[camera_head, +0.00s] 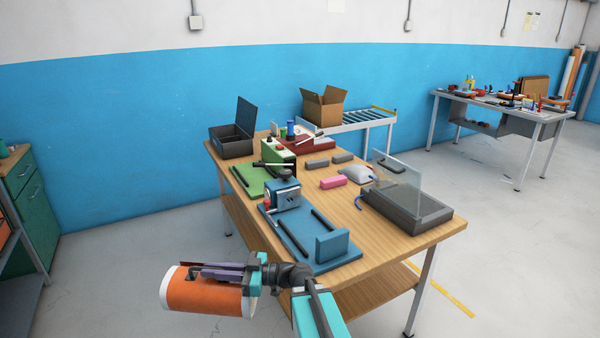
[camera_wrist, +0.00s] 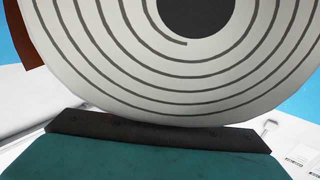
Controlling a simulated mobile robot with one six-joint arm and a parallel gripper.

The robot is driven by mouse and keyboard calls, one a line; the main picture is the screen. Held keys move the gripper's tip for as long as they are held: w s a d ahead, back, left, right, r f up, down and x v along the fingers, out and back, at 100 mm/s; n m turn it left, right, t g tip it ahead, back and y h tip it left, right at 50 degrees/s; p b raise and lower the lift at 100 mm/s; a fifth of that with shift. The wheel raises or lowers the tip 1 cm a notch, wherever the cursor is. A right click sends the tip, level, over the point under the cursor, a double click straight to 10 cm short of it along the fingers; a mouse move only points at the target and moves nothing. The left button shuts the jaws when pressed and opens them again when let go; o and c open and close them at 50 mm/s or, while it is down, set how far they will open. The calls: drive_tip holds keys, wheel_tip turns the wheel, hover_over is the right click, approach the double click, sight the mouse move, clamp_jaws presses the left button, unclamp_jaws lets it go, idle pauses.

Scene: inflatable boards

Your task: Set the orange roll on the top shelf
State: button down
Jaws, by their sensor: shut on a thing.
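The orange roll (camera_head: 208,294) has pale ends and lies sideways at the bottom of the head view, in front of the workbench. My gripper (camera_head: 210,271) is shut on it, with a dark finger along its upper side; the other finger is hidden. The roll is held in the air, clear of the bench. In the wrist view the roll's pale spiral end (camera_wrist: 120,75) with a dark core fills the upper part. A grey rack (camera_head: 22,290) with shelves stands at the left edge, partly cut off, so I cannot tell its top shelf.
A green cabinet (camera_head: 33,210) stands behind the rack. The wooden workbench (camera_head: 400,265) holds a blue fixture (camera_head: 325,245), a green fixture, a grey tray and blocks. A roller conveyor (camera_head: 365,120) and another table stand behind. Open floor (camera_head: 110,260) lies between the rack and workbench.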

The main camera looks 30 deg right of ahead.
drive_tip(key=shift+r, duration=0.25)
